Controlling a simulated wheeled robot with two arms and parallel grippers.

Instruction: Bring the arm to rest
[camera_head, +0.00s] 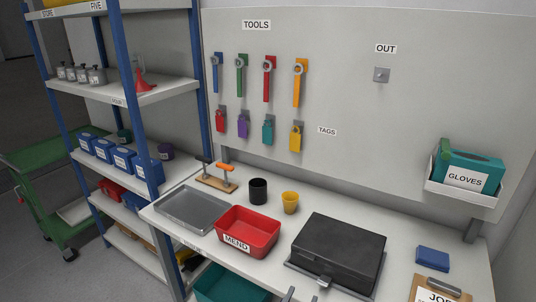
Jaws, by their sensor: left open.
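My left gripper (301,296) shows only by its fingertips at the bottom edge of the head view, just in front of the black case (340,250) on the workbench. The fingers are apart, and nothing shows between them. Most of the gripper and its arm are cut off by the frame edge. I cannot tell whether the fingertips touch the bench or the case. My right gripper is not in view.
The bench also holds a red MEND bin (247,232), grey tray (192,208), black cup (258,191), yellow cup (290,202), blue block (432,259) and clipboard (440,290). A blue-post shelf (197,65) stands left. A teal bin (230,284) sits below the bench front.

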